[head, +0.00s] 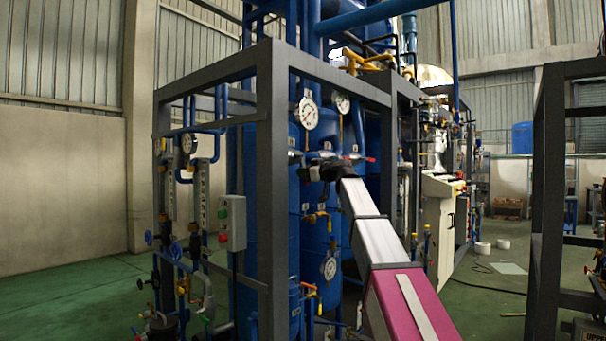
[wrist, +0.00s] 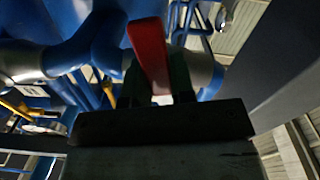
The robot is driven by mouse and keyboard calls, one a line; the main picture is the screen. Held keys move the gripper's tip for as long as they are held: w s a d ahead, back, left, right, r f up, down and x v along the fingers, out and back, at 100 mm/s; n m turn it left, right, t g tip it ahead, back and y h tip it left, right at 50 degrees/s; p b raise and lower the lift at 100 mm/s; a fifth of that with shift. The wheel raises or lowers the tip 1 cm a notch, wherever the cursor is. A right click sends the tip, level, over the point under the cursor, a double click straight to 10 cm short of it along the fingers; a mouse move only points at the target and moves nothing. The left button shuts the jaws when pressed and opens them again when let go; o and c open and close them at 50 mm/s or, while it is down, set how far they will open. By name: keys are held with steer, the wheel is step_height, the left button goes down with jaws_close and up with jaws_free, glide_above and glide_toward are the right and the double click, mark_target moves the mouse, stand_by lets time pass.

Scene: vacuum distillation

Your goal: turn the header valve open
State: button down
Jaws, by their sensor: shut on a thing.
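The header valve handle (wrist: 148,55) is a red lever in the wrist view. It stands up between the two dark fingers of my gripper (wrist: 160,82), which is shut on it. Behind the handle is a grey metal pipe fitting (wrist: 198,70) with blue pipework around it. In the head view my gripper (head: 318,169) reaches the horizontal header pipe below the upper pressure gauges. There my gripper and wrist hide the held handle, and its exact angle is hard to judge.
A dark grey frame post (head: 278,190) stands just left of my arm. A pressure gauge (head: 308,113) hangs above the gripper, with blue tanks (head: 313,250) behind. Another red handle (head: 370,159) shows to the right.

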steer(key=n, duration=0.2)
steer(key=w+d+r+n, duration=0.1)
steer(key=shift+w+n, duration=0.3)
steer(key=shift+n, duration=0.1)
steer(key=shift+w+d+r+n, duration=0.3)
steer(key=shift+r+n, duration=0.4)
steer(key=shift+n, duration=1)
steer(key=shift+w+d+r+n, duration=0.3)
steer(key=shift+r+n, duration=0.45)
steer(key=shift+n, duration=0.95)
steer(key=shift+w+d+r+n, duration=0.3)
steer(key=shift+r+n, duration=0.4)
steer(key=shift+n, duration=1)
steer(key=c, duration=1)
jaws_free()
steer(key=shift+o, duration=0.2)
steer(key=v, duration=1)
steer(key=shift+s+d, duration=0.25)
steer(key=shift+s, duration=0.05)
